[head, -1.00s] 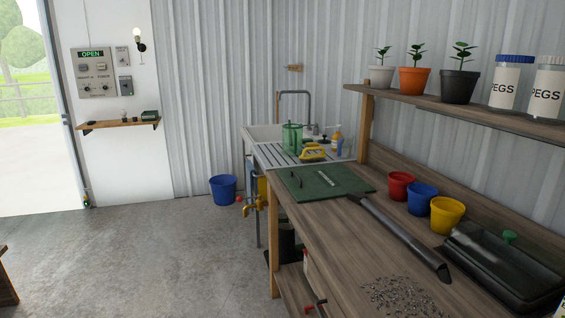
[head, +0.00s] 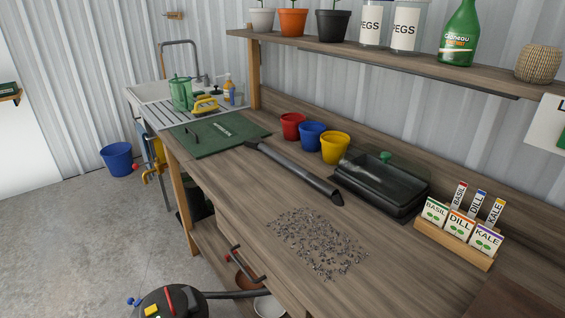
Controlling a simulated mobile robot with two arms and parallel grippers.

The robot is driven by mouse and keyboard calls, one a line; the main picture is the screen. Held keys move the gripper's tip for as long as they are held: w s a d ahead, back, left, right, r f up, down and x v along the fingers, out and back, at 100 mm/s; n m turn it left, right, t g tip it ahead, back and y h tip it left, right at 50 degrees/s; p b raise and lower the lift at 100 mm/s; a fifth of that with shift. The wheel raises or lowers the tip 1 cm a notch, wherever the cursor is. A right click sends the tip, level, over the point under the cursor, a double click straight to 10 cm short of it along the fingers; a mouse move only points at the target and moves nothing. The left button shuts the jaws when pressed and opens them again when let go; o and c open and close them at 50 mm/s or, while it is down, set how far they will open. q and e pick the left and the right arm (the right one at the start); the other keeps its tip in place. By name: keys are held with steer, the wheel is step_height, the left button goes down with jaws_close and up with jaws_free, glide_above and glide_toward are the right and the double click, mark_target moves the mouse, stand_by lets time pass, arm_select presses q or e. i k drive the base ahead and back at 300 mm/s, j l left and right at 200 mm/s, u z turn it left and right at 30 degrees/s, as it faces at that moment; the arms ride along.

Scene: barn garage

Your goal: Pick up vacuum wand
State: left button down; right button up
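The vacuum wand (head: 295,172) is a long dark grey tube lying diagonally on the wooden workbench (head: 230,190). Its narrow end is near the green mat (head: 220,136), and its wider slanted nozzle end points to the lower right. It lies just behind a patch of dark grit (head: 318,243) and in front of the coloured pots. Neither of my grippers shows in the head view.
Red (head: 291,126), blue (head: 312,136) and yellow (head: 335,147) pots and a black lidded tray (head: 380,188) stand behind the wand. A seed packet rack (head: 455,248) is at right. A vacuum body (head: 170,303) stands on the floor at lower left. A shelf (head: 400,58) overhangs the bench.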

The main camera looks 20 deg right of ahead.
mark_target(256, 143)
steer(key=i+j+z, duration=0.5)
steer(key=i+j, duration=0.25)
steer(key=j, duration=0.15)
